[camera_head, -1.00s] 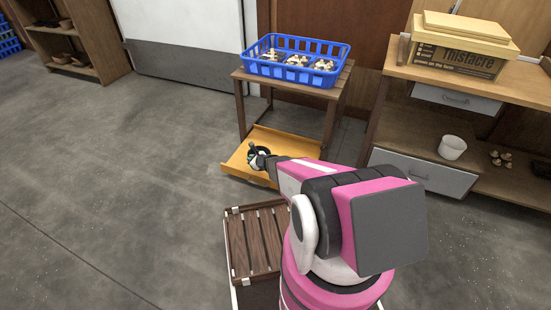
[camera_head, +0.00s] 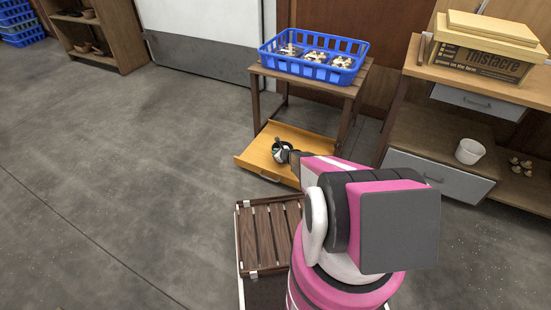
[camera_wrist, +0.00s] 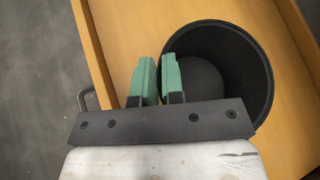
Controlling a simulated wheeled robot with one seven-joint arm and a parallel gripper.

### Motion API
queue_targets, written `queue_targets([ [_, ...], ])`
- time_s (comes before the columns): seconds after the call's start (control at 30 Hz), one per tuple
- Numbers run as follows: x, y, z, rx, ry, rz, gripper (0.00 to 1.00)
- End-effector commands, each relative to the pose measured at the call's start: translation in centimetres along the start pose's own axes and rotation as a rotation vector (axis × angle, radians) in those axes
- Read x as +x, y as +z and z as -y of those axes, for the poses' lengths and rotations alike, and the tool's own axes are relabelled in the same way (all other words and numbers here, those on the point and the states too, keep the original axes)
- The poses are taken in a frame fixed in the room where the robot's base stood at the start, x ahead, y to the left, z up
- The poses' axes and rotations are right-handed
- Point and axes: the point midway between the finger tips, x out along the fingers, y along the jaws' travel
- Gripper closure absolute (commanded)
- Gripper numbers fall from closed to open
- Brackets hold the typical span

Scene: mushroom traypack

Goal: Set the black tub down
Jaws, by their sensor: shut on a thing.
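The black tub (camera_wrist: 240,60) is round and open at the top, and it looks empty. My gripper (camera_wrist: 157,62) has green fingers closed on the tub's near left wall, one finger outside and one inside. In the head view the tub (camera_head: 284,155) is small and dark, over the orange-brown pulled-out tray (camera_head: 255,160) low under the wooden table, with my gripper (camera_head: 279,145) at its rim. The tray also fills much of the wrist view (camera_wrist: 115,30) beneath the tub. I cannot tell whether the tub's base touches it.
A blue crate (camera_head: 272,68) with mushroom packs stands on the wooden table (camera_head: 353,90) above the tray. A slatted brown crate (camera_head: 262,240) is near my base. A bench (camera_head: 410,72) at right carries a yellow box; a white pot (camera_head: 469,151) sits lower. Floor at left is clear.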

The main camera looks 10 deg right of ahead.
Motion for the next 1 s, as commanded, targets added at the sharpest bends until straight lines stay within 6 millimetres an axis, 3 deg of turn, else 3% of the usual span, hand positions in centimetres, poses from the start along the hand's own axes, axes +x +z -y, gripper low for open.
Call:
queue_targets([
  [0.3, 1.8, -3.1, -0.9, 0.000, 0.001, 0.000, 1.00],
  [0.6, 1.8, -3.2, -1.0, 0.000, 0.000, 0.000, 1.00],
  [0.63, 1.8, -3.2, -1.0, 0.000, 0.000, 0.000, 0.85],
  [0.7, 1.8, -3.2, -1.0, 0.000, 0.000, 0.000, 0.65],
  [1.0, 1.8, -3.1, -1.0, 0.000, 0.000, 0.000, 0.65],
])
